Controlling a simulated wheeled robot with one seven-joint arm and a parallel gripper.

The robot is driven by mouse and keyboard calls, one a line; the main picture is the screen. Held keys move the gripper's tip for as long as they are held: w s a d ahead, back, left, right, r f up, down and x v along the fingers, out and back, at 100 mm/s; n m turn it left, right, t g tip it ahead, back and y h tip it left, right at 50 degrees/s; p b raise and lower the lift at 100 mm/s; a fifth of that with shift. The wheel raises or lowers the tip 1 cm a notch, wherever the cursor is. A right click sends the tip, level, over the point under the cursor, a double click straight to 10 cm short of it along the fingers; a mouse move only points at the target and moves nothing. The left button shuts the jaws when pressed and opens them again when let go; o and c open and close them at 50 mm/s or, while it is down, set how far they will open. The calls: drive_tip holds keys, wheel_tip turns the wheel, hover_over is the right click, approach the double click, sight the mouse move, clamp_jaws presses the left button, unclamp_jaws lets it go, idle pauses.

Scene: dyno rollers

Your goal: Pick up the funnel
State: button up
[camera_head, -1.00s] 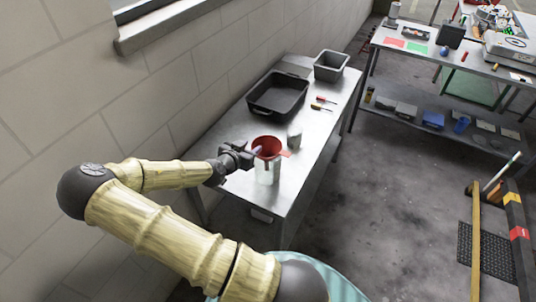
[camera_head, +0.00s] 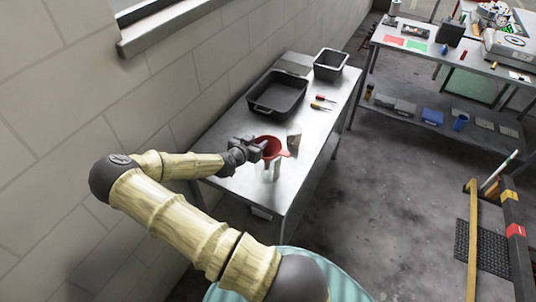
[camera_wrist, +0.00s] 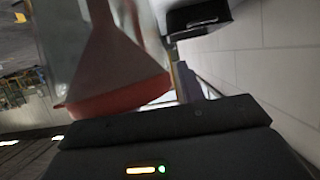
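The red funnel (camera_head: 272,148) sits in the mouth of a clear container (camera_head: 271,173) near the table's front end. In the head view, my gripper (camera_head: 260,146) is at the funnel's left rim, with a finger reaching over its mouth. In the wrist view, the funnel (camera_wrist: 115,70) fills the upper middle, its narrow stem pointing up and its rim close to my gripper's dark body. A grey finger-like part (camera_wrist: 187,82) shows beside the rim. The finger gap is hidden, so I cannot tell whether the rim is gripped.
A grey can (camera_head: 293,143) stands close right of the funnel and looks tilted. A black tray (camera_head: 277,94), a grey bin (camera_head: 331,64) and two screwdrivers (camera_head: 321,107) lie farther back on the metal table (camera_head: 240,187). A block wall runs along the left.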

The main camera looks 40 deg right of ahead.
drive_tip(key=shift+c, duration=0.2)
clamp_jaws()
wheel_tip(320, 180, up, 10)
drive_tip(key=b, duration=0.2)
idle(0.6)
drive_tip(key=shift+r, duration=0.1)
